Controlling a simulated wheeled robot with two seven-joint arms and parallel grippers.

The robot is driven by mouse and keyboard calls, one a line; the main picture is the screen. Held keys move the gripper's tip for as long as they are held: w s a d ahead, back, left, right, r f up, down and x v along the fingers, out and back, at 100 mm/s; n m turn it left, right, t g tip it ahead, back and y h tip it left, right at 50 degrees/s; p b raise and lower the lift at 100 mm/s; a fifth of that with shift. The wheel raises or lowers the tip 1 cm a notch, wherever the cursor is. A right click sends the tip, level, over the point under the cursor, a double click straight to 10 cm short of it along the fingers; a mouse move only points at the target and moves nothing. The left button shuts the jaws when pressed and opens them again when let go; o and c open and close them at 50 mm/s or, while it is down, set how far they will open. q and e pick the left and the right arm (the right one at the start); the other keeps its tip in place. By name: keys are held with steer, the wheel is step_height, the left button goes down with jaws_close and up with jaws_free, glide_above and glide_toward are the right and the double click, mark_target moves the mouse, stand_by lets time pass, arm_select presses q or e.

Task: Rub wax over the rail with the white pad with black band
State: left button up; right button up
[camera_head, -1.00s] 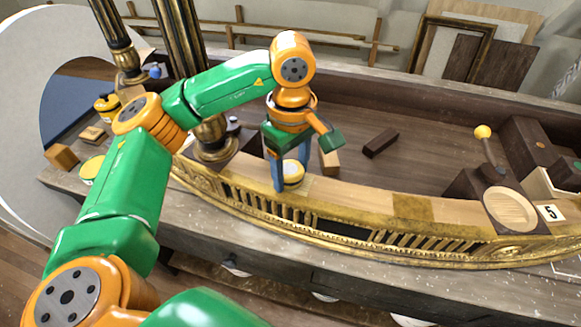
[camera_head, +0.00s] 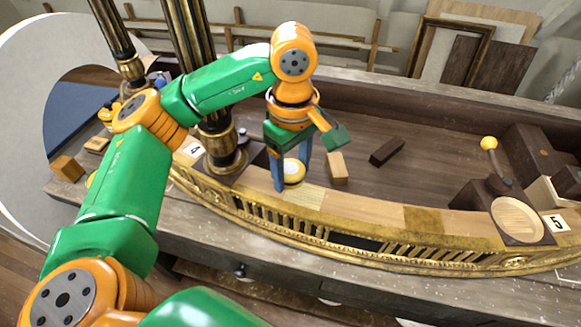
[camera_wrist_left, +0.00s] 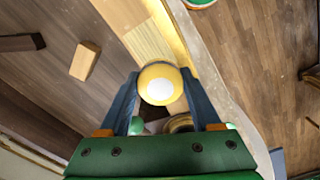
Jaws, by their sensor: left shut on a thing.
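My left gripper (camera_head: 291,176) is shut on a round pad (camera_head: 294,171) with a white top and yellowish side. A black band on the pad cannot be made out. The pad also shows between the blue fingers in the left wrist view (camera_wrist_left: 160,84). The gripper points down, with the pad low at the rail (camera_head: 362,211), whose curved top runs along the gilt console's front. The rail has pale wood, golden and paler stretches; a lighter patch (camera_wrist_left: 149,42) lies beside the pad. Exact contact is hidden. My right gripper is not in view.
A pale wood block (camera_head: 337,168) and a dark block (camera_head: 386,151) lie behind the rail. A gilt-and-black column (camera_head: 226,152) stands left of the gripper. A dark holder with a pale round dish (camera_head: 517,220) and a yellow-knobbed lever (camera_head: 489,144) stand at the right.

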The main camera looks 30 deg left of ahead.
arm_select(q)
steer(key=shift+a+r+p, duration=0.1)
steer(key=shift+r+p, duration=1.35)
steer(key=shift+r, duration=0.65)
